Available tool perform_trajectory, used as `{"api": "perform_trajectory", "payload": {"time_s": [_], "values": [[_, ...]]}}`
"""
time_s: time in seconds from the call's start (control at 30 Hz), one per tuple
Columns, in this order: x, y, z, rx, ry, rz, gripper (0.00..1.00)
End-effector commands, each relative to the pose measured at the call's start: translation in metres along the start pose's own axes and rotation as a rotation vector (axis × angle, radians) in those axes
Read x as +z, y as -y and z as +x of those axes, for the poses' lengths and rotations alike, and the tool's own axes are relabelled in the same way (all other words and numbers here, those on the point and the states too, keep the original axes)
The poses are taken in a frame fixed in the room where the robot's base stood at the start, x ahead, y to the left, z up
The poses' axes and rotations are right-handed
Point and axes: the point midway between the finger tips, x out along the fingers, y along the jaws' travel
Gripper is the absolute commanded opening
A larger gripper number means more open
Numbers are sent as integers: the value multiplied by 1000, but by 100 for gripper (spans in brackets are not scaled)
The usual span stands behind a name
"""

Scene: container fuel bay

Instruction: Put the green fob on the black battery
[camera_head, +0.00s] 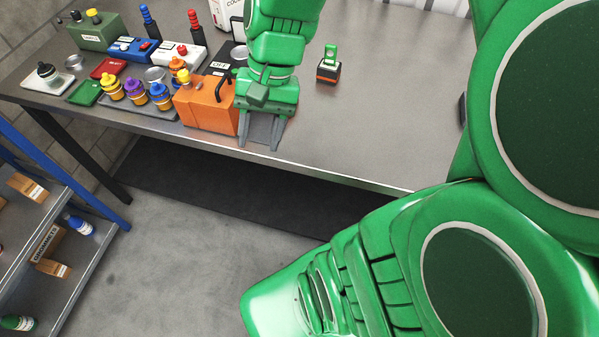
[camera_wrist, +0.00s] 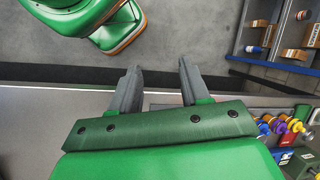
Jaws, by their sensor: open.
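The black battery (camera_head: 327,75), a small block with an orange band, stands on the grey table right of my gripper in the head view. The green fob (camera_head: 330,54), a small upright piece with a pale opening, appears to rest on top of it; the exact contact is too small to tell. My gripper (camera_head: 259,145) is open and empty at the table's front edge, apart from both. In the wrist view, my gripper (camera_wrist: 159,68) has its fingers spread with nothing between them. The fob and battery do not show there.
An orange fuel can (camera_head: 205,105) stands just left of my gripper. Several coloured bottles, cans and boxes crowd the table's left side. The table (camera_head: 400,110) right of the battery is clear. A blue-framed shelf (camera_head: 75,195) with boxes stands at the lower left.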

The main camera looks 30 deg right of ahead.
Motion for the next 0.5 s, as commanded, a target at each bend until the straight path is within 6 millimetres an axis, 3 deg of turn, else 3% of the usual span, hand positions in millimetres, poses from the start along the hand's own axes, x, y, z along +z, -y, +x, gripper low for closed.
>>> {"api": "perform_trajectory", "payload": {"time_s": [0.2, 0.5], "values": [[43, -24, 11, 154, -46, -199, 46], [76, -61, 16, 312, -92, -387, 46]]}}
